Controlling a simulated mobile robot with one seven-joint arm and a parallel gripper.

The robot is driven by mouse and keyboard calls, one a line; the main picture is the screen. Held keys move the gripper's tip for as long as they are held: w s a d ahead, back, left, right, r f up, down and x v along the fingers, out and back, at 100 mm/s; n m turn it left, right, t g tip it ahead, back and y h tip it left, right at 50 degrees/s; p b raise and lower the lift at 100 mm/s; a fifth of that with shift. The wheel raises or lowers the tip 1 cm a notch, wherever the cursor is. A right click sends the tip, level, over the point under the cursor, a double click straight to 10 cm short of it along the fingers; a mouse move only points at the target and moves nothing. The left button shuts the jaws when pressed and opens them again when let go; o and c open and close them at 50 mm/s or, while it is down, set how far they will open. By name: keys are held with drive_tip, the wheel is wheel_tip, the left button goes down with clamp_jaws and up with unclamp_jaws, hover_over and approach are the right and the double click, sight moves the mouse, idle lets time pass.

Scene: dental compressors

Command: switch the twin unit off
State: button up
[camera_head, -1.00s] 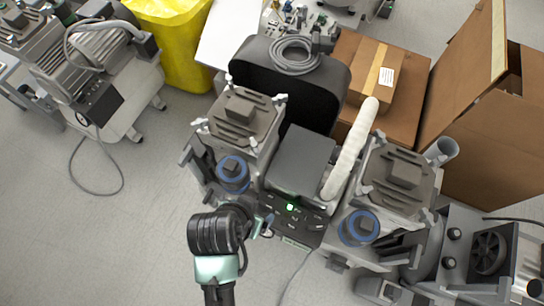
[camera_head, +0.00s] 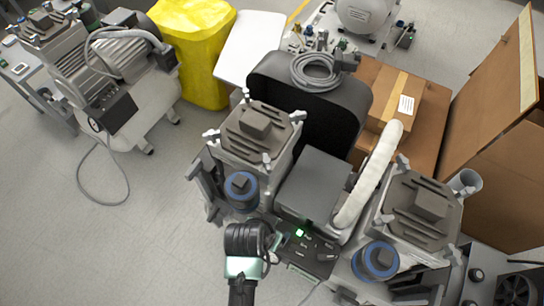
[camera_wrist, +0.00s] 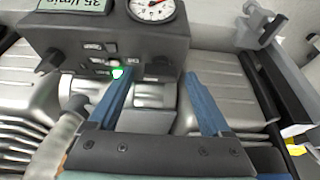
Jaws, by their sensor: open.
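The twin unit (camera_head: 312,185) stands in the middle of the head view, with two finned grey pump heads and a grey box between them. Its dark control panel (camera_wrist: 75,50) faces my gripper and carries a lit green switch (camera_wrist: 117,73), which also glows in the head view (camera_head: 300,233). A round gauge (camera_wrist: 152,8) and a display (camera_wrist: 72,5) sit above it. My gripper (camera_wrist: 157,82) is open and empty, with blue fingers in front of the panel's lower edge. The left fingertip overlaps the green switch's lower edge in the wrist view; contact cannot be told.
Another compressor (camera_head: 125,80) stands at the left with its cable on the floor. A yellow bin (camera_head: 195,45) and cardboard boxes (camera_head: 400,90) stand behind the unit. A white ribbed hose (camera_head: 370,175) arches beside the grey box. Floor at the lower left is clear.

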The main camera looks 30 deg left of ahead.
clamp_jaws()
idle(0.4)
